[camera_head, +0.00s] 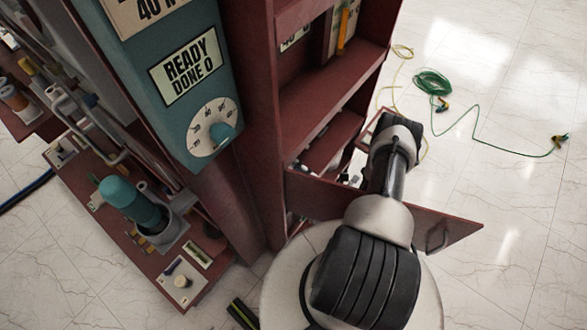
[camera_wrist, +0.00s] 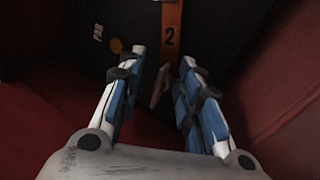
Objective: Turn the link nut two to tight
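In the wrist view an orange strip marked "2" (camera_wrist: 169,40) hangs on a dark panel, ahead of my gripper. A small pale piece (camera_wrist: 160,86) shows at the lower end of the strip, between the fingers; it may be link nut two, but its shape is unclear. My gripper (camera_wrist: 160,64) has two blue and white fingers, apart and pointing at the panel. I see no finger clearly touching the pale piece. In the head view my gripper is hidden beyond my arm.
Dark red walls (camera_wrist: 285,95) close in on both sides in the wrist view. In the head view a red cabinet (camera_head: 325,95) stands beside a teal panel with a dial (camera_head: 212,128). An open red flap (camera_head: 435,225) lies near my arm. A green cable (camera_head: 433,83) lies on the floor.

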